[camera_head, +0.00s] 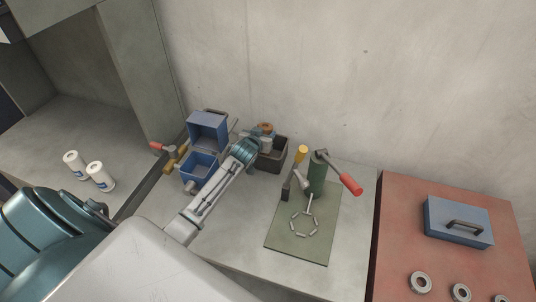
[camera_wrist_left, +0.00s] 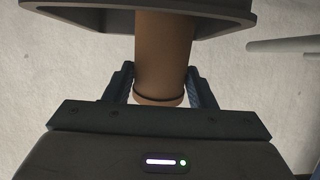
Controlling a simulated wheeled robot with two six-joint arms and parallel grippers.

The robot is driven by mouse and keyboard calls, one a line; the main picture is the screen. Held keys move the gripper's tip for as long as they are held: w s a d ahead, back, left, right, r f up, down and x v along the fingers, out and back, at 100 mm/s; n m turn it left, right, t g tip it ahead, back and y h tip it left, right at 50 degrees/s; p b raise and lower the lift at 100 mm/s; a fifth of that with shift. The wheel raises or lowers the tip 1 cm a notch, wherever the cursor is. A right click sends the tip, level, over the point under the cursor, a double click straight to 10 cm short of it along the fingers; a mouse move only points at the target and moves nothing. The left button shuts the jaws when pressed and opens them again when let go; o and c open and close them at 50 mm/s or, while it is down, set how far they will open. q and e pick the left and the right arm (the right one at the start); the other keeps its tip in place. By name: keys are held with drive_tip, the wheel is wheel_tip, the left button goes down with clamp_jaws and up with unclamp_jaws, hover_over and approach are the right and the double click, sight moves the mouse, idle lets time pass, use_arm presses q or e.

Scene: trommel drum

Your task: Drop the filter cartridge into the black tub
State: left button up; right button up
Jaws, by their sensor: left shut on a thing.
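My left gripper (camera_wrist_left: 160,92) is shut on the filter cartridge (camera_wrist_left: 163,55), a brown-orange cylinder with a dark ring near its lower end. A wide, angular grey shape crosses behind its upper part; I cannot tell whether it belongs to the cartridge. In the head view the cartridge (camera_head: 265,128) shows as a small orange piece beyond my left gripper (camera_head: 259,138), at the back edge of the black tub. The black tub (camera_head: 271,163) stands on the grey bench, its left side partly hidden by my arm. I cannot tell the height between them. My right gripper is out of view.
An open blue box (camera_head: 208,131) stands left of my left arm. A green mat (camera_head: 287,243) with a ring of small pins and a green post with a red handle (camera_head: 345,179) is at right. A blue case (camera_head: 458,222) lies on the red surface.

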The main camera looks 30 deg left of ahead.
use_arm(q)
drive_tip(key=shift+f, duration=0.1)
drive_tip(key=o, duration=1.3)
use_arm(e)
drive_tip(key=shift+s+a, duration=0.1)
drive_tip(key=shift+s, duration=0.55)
use_arm(q)
drive_tip(key=shift+s, duration=0.1)
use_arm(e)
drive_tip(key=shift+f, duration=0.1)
use_arm(q)
drive_tip(key=shift+s+d+b, duration=0.1)
drive_tip(key=shift+s+b, duration=0.2)
drive_tip(key=shift+s, duration=0.2)
drive_tip(key=b+v, duration=0.3)
drive_tip(key=v, duration=0.6)
drive_tip(key=shift+s+r, duration=0.25)
drive_tip(key=shift+r, duration=0.05)
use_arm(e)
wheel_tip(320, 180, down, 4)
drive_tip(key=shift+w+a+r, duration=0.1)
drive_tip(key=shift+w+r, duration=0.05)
use_arm(q)
drive_tip(key=shift+d, duration=0.1)
